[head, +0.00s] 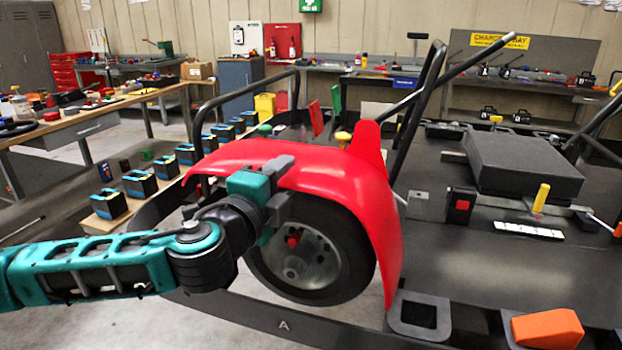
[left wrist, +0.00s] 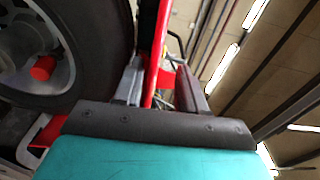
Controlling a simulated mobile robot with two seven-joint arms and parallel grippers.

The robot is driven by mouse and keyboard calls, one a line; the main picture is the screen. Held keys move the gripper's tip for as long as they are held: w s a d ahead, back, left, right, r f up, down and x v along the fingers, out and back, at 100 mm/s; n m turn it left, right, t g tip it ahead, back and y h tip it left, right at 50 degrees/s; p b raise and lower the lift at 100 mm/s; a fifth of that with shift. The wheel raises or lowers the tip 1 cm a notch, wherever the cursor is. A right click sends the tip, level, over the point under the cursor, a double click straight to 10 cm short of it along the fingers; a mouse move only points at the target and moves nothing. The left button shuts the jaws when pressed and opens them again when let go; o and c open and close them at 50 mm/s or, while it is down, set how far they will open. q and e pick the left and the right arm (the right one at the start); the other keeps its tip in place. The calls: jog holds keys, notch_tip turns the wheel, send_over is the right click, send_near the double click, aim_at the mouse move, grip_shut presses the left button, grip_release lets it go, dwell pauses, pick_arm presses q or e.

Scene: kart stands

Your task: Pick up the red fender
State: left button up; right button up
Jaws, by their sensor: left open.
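The red fender (head: 345,178) arches over a black wheel (head: 345,245) with a grey hub on the kart in the head view. My left gripper (head: 284,182) is at the fender's near side, in front of the wheel's upper part, and covers some of both. In the left wrist view, the gripper (left wrist: 160,72) has its two fingers apart. A thin red edge of the fender (left wrist: 158,45) shows between them; I cannot tell whether either finger touches it. The wheel (left wrist: 85,60) is to the left of the fingers there. My right gripper is not in view.
A yellow knob (head: 343,138) stands behind the fender. The kart stand's dark frame (head: 300,318) runs below the wheel. An orange block (head: 547,328) is at the lower right. Several black-and-blue boxes (head: 140,183) stand in a row at left. A workbench (head: 80,125) is behind them.

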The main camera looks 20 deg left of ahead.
aim_at(295, 167)
pick_arm(q)
jog(key=shift+w+d+f, duration=0.1)
jog(key=shift+w+d, duration=0.1)
jog(key=shift+w, duration=0.95)
jog(key=shift+w+d+f, duration=0.1)
jog(key=shift+w+d, duration=0.1)
jog(key=shift+w, duration=0.9)
jog(key=shift+c, duration=0.3)
grip_shut()
jog(key=shift+r, duration=0.15)
